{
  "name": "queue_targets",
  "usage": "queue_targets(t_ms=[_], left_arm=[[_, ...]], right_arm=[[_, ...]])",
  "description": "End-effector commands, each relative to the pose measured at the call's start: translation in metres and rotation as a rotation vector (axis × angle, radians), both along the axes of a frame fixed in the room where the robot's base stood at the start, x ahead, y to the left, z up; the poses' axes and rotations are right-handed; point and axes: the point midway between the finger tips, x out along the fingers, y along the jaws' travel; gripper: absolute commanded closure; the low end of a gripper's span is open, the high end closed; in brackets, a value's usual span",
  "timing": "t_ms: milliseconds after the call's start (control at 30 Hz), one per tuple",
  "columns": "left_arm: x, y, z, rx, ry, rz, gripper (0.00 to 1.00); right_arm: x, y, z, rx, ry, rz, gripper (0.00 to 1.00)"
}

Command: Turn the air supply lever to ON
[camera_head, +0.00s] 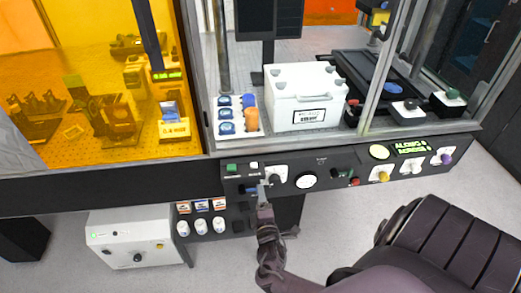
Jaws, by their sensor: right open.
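My right gripper (263,189) is in front of the left part of the dark control panel (235,187), with its arm coming up from below. Its jaws are open, and its fingertips are close to a white rotary fitting (277,172) on the panel. This fitting may be the air supply lever, but its label and handle position are too small to read. I cannot tell whether the fingers touch it. A round white gauge (306,181) is just right of the fitting. My left gripper is not in view.
Yellow (383,175), white (412,168) and purple (446,159) knobs are on the panel's right. Above stands a white box (303,95) behind the glass frame. A white unit (132,239) and several white bottles (201,227) are below left.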

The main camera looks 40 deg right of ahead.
Motion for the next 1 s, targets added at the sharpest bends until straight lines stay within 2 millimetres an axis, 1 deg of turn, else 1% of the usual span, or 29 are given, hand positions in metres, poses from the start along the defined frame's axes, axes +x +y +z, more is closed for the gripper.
queue_targets(t_ms=[33,100,200,333,467,1000], left_arm=[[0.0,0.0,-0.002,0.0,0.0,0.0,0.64],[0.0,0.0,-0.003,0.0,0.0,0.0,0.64],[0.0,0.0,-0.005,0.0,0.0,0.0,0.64],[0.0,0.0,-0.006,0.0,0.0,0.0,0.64],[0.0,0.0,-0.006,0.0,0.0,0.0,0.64],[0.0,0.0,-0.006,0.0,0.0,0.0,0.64]], right_arm=[[-0.009,0.006,-0.002,0.003,0.003,0.001,0.42],[-0.02,0.012,-0.002,0.002,0.002,0.001,0.42],[-0.033,0.02,-0.002,0.001,0.002,-0.001,0.42],[-0.045,0.028,-0.001,0.001,0.001,0.001,0.42],[-0.049,0.03,0.0,0.0,0.0,0.0,0.42],[-0.049,0.03,-0.002,0.004,0.003,0.001,0.42]])
